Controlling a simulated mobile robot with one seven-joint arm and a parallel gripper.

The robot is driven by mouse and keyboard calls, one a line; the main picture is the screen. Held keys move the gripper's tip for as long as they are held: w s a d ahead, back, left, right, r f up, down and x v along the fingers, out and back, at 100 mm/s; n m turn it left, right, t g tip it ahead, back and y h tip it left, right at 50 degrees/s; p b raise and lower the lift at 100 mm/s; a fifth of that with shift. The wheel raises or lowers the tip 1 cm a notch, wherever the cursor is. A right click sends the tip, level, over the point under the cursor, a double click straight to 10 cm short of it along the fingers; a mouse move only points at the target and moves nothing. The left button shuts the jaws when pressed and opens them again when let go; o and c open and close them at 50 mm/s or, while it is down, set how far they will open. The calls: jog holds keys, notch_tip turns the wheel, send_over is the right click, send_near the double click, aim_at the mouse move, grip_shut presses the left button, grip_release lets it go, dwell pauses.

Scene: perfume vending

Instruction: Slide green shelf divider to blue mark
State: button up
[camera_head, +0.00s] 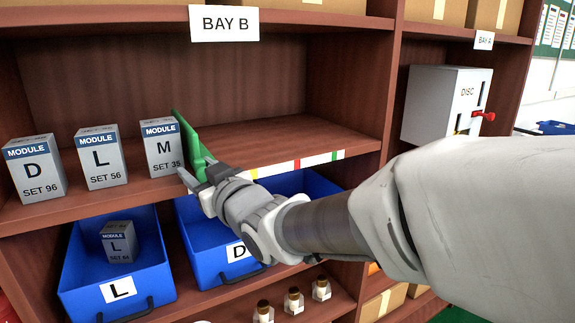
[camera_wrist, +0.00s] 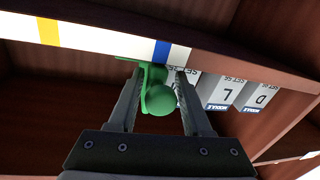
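The green divider (camera_head: 191,139) stands upright on the Bay B shelf, just right of the M module box (camera_head: 161,148). My gripper (camera_head: 197,170) is at its front end, low by the shelf edge. In the wrist view, which is upside down, the two fingers (camera_wrist: 160,88) lie on either side of the divider's round green knob (camera_wrist: 160,99). I cannot tell whether both fingers press on it. The blue mark (camera_wrist: 162,51) on the white edge strip lies very close to the divider's front. In the head view my gripper hides that part of the strip.
Module boxes L (camera_head: 101,157) and D (camera_head: 35,168) stand farther left. The shelf right of the divider (camera_head: 270,141) is clear. The strip there carries yellow (camera_head: 254,173), red (camera_head: 297,164) and green (camera_head: 334,156) marks. Blue bins (camera_head: 75,280) sit below.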

jog(key=shift+o, duration=0.8)
jog(key=shift+d+r, duration=0.1)
jog(key=shift+s+d, duration=0.25)
jog(key=shift+s, duration=0.05)
jog(key=b+v, duration=0.2)
jog(key=v, duration=1.4)
jog(key=shift+s, duration=0.25)
jog(key=shift+d, duration=0.1)
